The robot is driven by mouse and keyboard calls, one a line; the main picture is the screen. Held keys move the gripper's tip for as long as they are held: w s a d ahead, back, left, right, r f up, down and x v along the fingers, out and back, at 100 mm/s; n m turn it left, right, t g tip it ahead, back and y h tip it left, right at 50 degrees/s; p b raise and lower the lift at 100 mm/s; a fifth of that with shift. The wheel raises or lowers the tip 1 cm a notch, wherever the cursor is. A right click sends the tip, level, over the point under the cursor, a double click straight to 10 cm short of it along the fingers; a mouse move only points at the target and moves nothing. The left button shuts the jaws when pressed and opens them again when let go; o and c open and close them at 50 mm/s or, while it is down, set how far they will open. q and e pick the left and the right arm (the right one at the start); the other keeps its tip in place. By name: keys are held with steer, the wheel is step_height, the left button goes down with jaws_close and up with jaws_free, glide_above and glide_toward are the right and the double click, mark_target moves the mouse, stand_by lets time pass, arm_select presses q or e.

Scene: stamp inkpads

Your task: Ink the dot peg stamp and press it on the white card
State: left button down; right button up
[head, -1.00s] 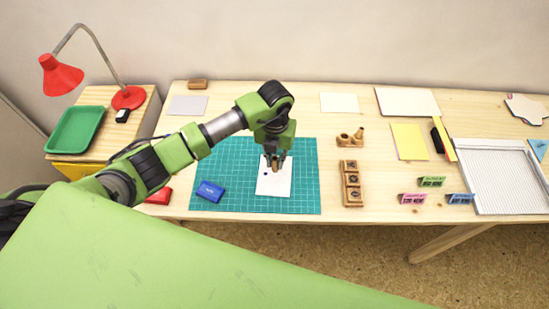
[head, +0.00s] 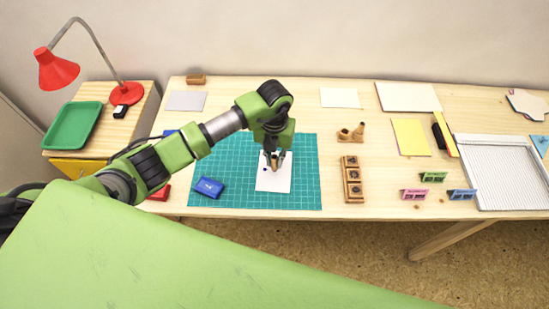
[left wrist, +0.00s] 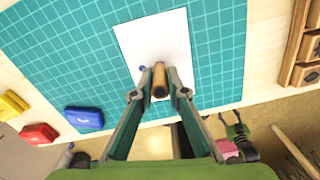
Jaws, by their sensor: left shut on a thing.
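The dot peg stamp (left wrist: 160,81) is a round wooden peg, held between the fingertips of my left gripper (head: 274,160). In the left wrist view my left gripper (left wrist: 160,84) is shut on it. The peg is over the white card (head: 281,181), which lies on the teal cutting mat; the card also shows in the left wrist view (left wrist: 154,36). A small dark blue dot shows on the card, left of the peg. I cannot tell whether the peg's lower end touches the card. A blue inkpad (head: 209,188) lies on the mat to the left.
The cutting mat (head: 305,195) is mostly bare. A red inkpad (left wrist: 38,134) and a yellow one (left wrist: 12,105) lie beyond its left side. A wooden stamp rack (head: 353,179) stands right of the mat. A paper trimmer (head: 500,170) is far right.

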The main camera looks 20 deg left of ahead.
arm_select(q)
steer(key=shift+f+b, duration=0.3)
steer(key=shift+f, duration=0.1)
steer(key=shift+f, duration=0.15)
stand_by(0.5)
steer(key=shift+s+f, duration=0.1)
steer(key=shift+f, duration=0.05)
stand_by(0.7)
steer(key=shift+r, duration=0.7)
steer(key=shift+r+p, duration=0.15)
steer(key=shift+p, duration=0.2)
steer(key=shift+r+p, duration=1.95)
steer(key=shift+r, duration=0.7)
